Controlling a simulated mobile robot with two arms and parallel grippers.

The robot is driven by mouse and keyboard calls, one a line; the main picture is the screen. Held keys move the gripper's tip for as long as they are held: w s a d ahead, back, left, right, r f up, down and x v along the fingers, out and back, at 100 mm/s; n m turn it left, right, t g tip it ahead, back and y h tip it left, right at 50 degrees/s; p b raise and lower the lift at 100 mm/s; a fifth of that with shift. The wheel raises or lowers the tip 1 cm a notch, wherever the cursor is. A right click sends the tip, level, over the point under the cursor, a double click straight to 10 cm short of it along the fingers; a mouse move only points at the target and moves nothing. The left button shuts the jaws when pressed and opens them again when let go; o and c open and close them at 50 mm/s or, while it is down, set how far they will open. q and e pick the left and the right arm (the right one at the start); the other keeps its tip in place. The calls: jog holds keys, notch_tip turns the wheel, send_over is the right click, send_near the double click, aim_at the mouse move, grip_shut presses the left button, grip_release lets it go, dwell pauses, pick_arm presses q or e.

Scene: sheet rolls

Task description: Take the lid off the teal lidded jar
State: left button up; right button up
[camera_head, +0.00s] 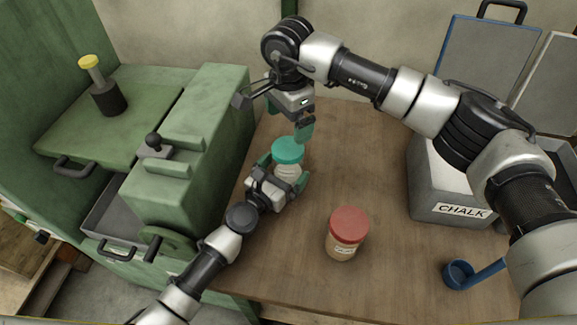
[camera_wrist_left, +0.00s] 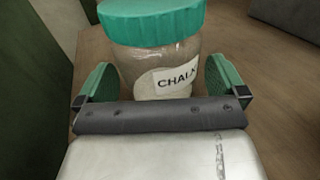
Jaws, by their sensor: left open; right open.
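The teal lidded jar (camera_head: 288,170) stands upright on the wooden table beside the green machine, with its teal lid (camera_head: 288,150) on. In the left wrist view the jar (camera_wrist_left: 155,65) is clear with pale contents and a CHALK label, and the lid (camera_wrist_left: 150,20) is cut off at the top. My left gripper (camera_head: 284,172) is open, with its green fingers on either side of the jar body; I cannot tell if they touch it. My right gripper (camera_head: 304,130) is open above and slightly right of the lid, fingers pointing down. Its far finger is hidden.
A red-lidded jar (camera_head: 347,232) stands nearer the front. A blue scoop (camera_head: 470,272) lies at the front right. A grey CHALK bin (camera_head: 440,190) stands at the right. The green machine (camera_head: 190,150) borders the table's left side. The table (camera_head: 360,150) is bare right of the teal jar.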

pick_arm(q)
jog(key=shift+x, duration=0.8)
pick_arm(e)
jog(key=shift+s+a, duration=0.1)
